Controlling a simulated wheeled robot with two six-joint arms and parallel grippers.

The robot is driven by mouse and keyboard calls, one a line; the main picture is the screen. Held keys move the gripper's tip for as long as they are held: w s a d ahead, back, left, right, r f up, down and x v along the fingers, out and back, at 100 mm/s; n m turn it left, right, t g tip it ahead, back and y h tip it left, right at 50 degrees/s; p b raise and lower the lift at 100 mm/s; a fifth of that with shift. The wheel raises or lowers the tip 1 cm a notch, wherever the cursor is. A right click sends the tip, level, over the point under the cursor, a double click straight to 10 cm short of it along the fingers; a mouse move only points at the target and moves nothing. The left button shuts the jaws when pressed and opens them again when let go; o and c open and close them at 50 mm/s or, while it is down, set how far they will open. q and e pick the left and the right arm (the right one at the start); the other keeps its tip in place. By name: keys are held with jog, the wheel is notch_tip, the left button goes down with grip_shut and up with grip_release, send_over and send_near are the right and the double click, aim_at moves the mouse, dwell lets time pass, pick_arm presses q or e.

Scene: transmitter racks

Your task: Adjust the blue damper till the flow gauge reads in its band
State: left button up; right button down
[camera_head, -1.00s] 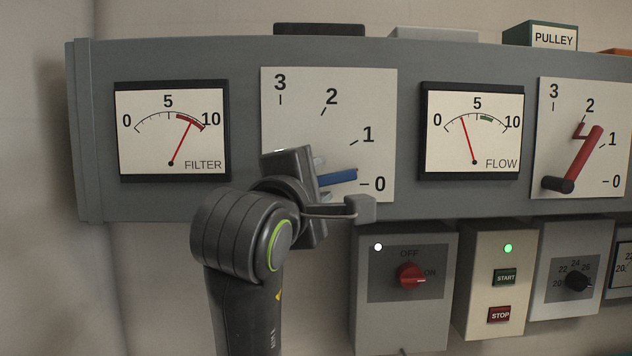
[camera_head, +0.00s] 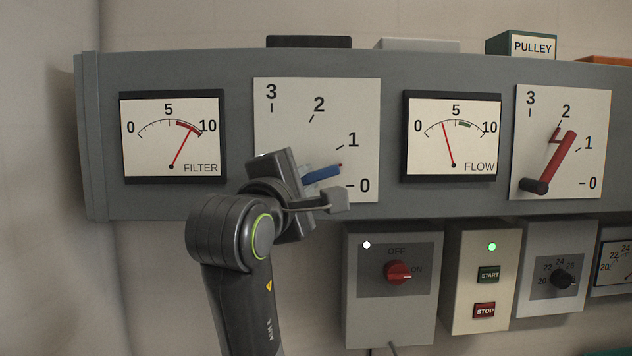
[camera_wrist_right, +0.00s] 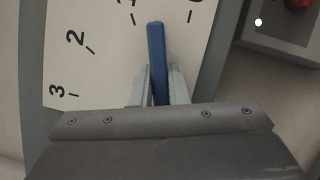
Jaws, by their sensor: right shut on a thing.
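The blue damper handle (camera_head: 322,174) sits on a white dial plate (camera_head: 290,110) marked 0 to 3. Its tip points between 0 and 1. My right gripper (camera_head: 308,182) is shut on the handle, and its body hides the pivot in the head view. In the right wrist view the blue handle (camera_wrist_right: 156,60) stands between the two fingers (camera_wrist_right: 158,88). The flow gauge (camera_head: 452,138) has its red needle at about 3 to 4, left of the green band (camera_head: 463,124) just past 5. My left gripper is not in view.
The filter gauge (camera_head: 172,137) is to the left, its needle in the red band. A red damper handle (camera_head: 560,163) to the right points between 1 and 2. Below are a red switch (camera_head: 398,272), START (camera_head: 489,274) and STOP (camera_head: 485,310) buttons and a black knob (camera_head: 562,279).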

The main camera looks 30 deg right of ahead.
jog(key=shift+s+r+n+t, duration=0.1)
jog(key=shift+r+n+t, duration=0.25)
jog(key=shift+n, duration=0.35)
jog(key=shift+w+a+r+n, duration=0.1)
jog(key=shift+w+a+n, duration=0.1)
jog(key=shift+n, duration=0.2)
jog(key=shift+r+t+p, duration=0.1)
jog(key=shift+t+p, duration=0.15)
jog(key=shift+p, duration=0.05)
jog(key=shift+n, duration=0.5)
jog(key=c, duration=1.6)
grip_release()
jog(key=shift+c, duration=0.2)
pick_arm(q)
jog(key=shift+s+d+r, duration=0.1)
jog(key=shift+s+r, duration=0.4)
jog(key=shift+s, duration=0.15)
pick_arm(e)
jog(key=shift+o, duration=1.2)
jog(key=shift+w, duration=0.1)
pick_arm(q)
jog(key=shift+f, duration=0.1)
pick_arm(e)
jog(key=shift+a, duration=0.1)
